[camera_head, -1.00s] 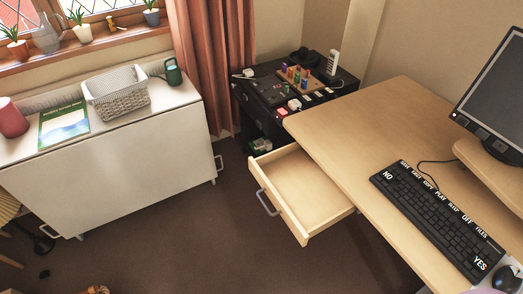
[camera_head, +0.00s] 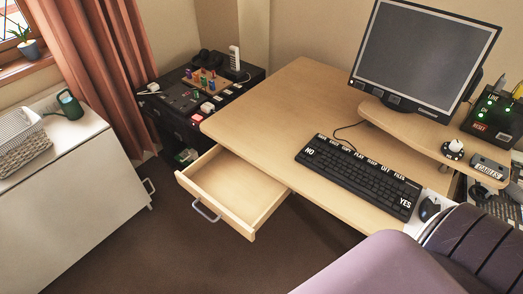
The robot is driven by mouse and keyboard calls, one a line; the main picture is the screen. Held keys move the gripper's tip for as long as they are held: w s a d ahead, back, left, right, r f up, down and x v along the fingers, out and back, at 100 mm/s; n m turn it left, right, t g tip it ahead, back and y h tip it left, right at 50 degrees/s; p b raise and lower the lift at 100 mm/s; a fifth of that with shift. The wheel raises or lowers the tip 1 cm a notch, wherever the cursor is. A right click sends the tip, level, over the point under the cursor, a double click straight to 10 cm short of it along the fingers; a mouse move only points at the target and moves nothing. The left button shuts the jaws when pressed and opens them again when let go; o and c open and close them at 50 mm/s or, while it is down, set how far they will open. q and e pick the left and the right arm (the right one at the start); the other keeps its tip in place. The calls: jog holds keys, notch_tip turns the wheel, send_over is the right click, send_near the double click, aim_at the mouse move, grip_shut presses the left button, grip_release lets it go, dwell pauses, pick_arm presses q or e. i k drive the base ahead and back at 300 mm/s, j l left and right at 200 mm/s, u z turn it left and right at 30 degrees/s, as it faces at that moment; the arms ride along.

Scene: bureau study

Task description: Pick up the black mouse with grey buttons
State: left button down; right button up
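A small black mouse (camera_head: 429,209) lies just right of the keyboard's YES end, near the front right of the desk. It sits on a light, pale surface. It is too small here to make out its button colours clearly. No gripper of mine shows in the view.
The wooden desk (camera_head: 285,95) holds a black keyboard (camera_head: 360,175) and a monitor (camera_head: 425,55) on a raised shelf. An open, empty drawer (camera_head: 235,185) juts out at the front left. A purple and dark brown padded seat (camera_head: 385,268) stands in front of the mouse.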

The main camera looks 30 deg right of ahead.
aim_at(430, 205)
jog(key=z, duration=2.45)
jog(key=j+z, duration=0.15)
jog(key=j, duration=0.15)
jog(key=k, duration=0.05)
